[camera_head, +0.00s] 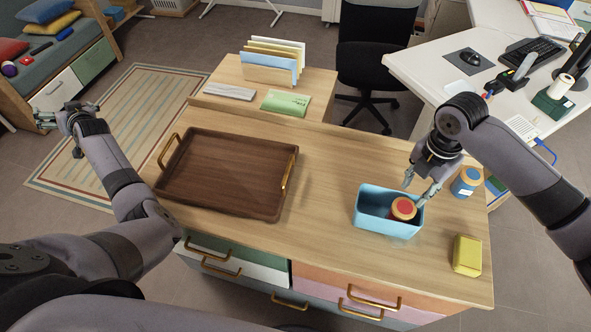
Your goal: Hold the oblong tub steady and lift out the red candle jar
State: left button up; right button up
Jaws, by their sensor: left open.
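The light-blue oblong tub (382,224) stands on the wooden cabinet top, right of centre. The red candle jar (403,208), with an orange-brown rim and red top, is inside at the tub's right end; its lower part is hidden by the tub wall. My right gripper (414,191) is at the tub's far right corner, just above and behind the jar, with its fingers apart. I cannot tell whether it touches the rim. My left gripper (45,118) is open and empty, far to the left, away from the cabinet.
A brown tray (225,176) with brass handles fills the left of the top. A blue jar (466,182) stands right of the tub, and a yellow block (467,255) near the front right. A file rack (272,62) and green booklet (286,103) are behind. The wood between tray and tub is clear.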

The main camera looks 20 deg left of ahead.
pick_arm(q)
jog(key=w+d+r+m+t+h, duration=0.2)
jog(key=w+d+r+m+t, duration=0.55)
jog(key=w+r+m, duration=0.2)
jog(key=w+d+r+m+t+h, duration=0.2)
jog(key=w+d+r+m+t, duration=0.4)
jog(key=w+d+r+m, duration=0.3)
jog(key=w+d+m+t+h, duration=0.1)
jog(key=w+d+m+h, duration=0.3)
jog(key=d+m+h, duration=0.6)
jog(key=w+d+m+t+h, duration=0.1)
jog(key=w+d+m+h, duration=0.35)
jog(key=d+m, duration=0.55)
jog(key=s+d+f+m+g+h, duration=0.3)
jog(key=d+f+m+g+h, duration=0.3)
jog(key=d, duration=0.5)
jog(key=s+d+f+m+g+h, duration=0.45)
jog(key=d+f+m, duration=0.3)
jog(key=d, duration=0.35)
jog(key=s+d+f+m+g, duration=0.4)
jog(key=s+f+m+g, duration=0.15)
jog(key=s+f, duration=0.2)
jog(key=s+d+f+m+g, duration=0.3)
jog(key=s+f+m+g, duration=0.25)
jog(key=s+f, duration=0.2)
jog(key=shift+y, duration=0.4)
jog(key=x, duration=1.6)
jog(key=shift+s+d+r, duration=0.2)
jog(key=shift+s+d, duration=0.05)
jog(key=shift+d, duration=0.2)
